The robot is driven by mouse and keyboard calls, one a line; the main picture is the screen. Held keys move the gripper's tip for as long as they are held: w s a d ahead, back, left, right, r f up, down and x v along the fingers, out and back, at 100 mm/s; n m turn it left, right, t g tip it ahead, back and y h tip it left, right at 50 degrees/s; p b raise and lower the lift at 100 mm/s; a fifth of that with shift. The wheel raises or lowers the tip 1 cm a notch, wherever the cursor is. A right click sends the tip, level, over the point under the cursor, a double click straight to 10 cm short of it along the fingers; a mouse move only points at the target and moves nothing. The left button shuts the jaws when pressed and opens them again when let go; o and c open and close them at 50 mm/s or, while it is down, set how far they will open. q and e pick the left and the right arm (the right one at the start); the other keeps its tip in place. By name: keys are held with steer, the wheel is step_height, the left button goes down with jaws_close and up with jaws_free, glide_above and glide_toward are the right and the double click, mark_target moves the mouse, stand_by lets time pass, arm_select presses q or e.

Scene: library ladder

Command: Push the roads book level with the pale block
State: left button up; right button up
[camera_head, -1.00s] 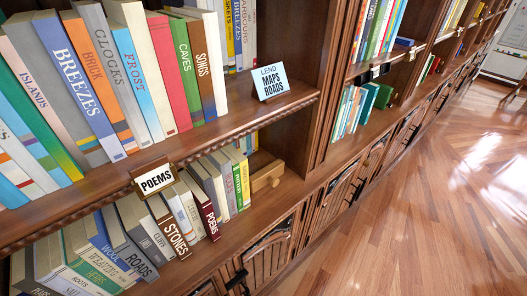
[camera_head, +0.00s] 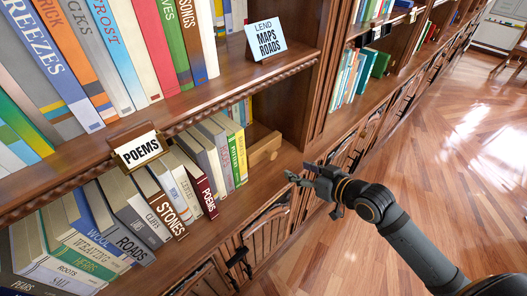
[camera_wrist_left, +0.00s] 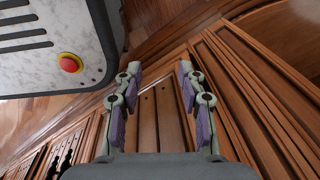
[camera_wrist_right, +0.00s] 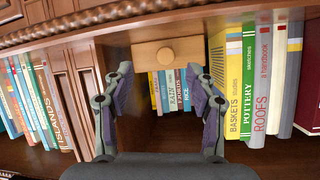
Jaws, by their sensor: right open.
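The roads book (camera_head: 133,243) stands in the lower shelf's left group, with a grey spine, between the wool and cliffs books. How far it sticks out is hard to judge. The pale wooden block (camera_head: 264,150), with a round knob, is on the same shelf, right of the green and yellow books. The block is also in the right wrist view (camera_wrist_right: 166,53), straight ahead. My right gripper (camera_head: 305,178) is open and empty in front of the shelf, right of the block. My left gripper (camera_wrist_left: 160,70) is open and empty, facing wooden panelling; the head view does not show it.
A poems label (camera_head: 140,149) hangs at the upper shelf's edge, above the lower books. A maps and roads sign (camera_head: 265,39) stands on the upper shelf. The stones book (camera_head: 174,217) and red poems book (camera_head: 207,197) stand between the roads book and the block. Open floor lies right.

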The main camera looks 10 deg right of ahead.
mark_target(274, 156)
steer(key=w+a, duration=0.1)
steer(key=w+b, duration=0.1)
steer(key=w, duration=0.1)
steer(key=w+a, duration=0.1)
steer(key=shift+w+a+f+b, duration=0.1)
steer(key=shift+w+a+b, duration=0.05)
steer(key=shift+a+b, duration=0.2)
steer(key=shift+y, duration=0.3)
steer(key=shift+p+x, duration=0.35)
steer(key=shift+x, duration=2.6)
steer(key=shift+r, duration=0.25)
steer(key=shift+c, duration=0.4)
jaws_close()
